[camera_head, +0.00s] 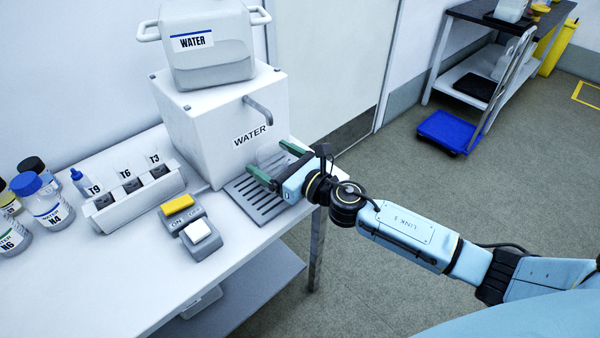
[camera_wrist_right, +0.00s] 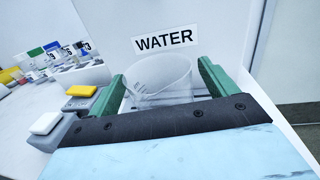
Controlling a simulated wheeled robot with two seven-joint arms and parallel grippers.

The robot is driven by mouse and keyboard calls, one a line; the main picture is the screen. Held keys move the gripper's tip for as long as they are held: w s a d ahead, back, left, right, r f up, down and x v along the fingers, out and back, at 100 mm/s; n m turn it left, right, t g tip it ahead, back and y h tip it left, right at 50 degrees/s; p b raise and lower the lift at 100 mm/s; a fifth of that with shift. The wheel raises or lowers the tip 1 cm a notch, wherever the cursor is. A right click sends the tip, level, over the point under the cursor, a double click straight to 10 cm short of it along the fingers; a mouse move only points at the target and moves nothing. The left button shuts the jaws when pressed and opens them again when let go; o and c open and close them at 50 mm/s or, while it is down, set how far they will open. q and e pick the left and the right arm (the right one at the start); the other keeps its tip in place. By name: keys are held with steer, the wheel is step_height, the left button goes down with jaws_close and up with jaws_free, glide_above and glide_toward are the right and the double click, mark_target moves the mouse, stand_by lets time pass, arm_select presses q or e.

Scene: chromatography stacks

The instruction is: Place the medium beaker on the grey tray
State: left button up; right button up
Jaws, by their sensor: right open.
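The clear medium beaker (camera_wrist_right: 158,82) stands upright between the fingers of my right gripper (camera_wrist_right: 160,74) in the right wrist view. In the head view the beaker (camera_head: 270,161) is faint, partly hidden by the fingers. My right gripper (camera_head: 267,157) reaches in from the right with its green fingers open, one on each side of the beaker. The slatted grey tray (camera_head: 257,205) lies in front of the white water dispenser, below the gripper and beaker. The beaker's base is hard to see. My left gripper is not in view.
The white water dispenser (camera_head: 190,120) stands right behind the tray. A yellow and white switch box (camera_head: 190,232), a tube rack (camera_head: 135,205) and several bottles (camera_head: 48,208) are to the left. The white table (camera_head: 165,285) has bare room in front.

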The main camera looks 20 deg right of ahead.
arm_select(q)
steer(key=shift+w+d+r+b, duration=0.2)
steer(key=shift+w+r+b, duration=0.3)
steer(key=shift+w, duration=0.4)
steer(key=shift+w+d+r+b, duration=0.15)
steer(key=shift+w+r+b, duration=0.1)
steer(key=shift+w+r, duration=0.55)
arm_select(e)
steer(key=v, duration=1.2)
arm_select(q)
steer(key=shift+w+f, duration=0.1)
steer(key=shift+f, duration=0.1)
arm_select(e)
steer(key=shift+f, duration=0.1)
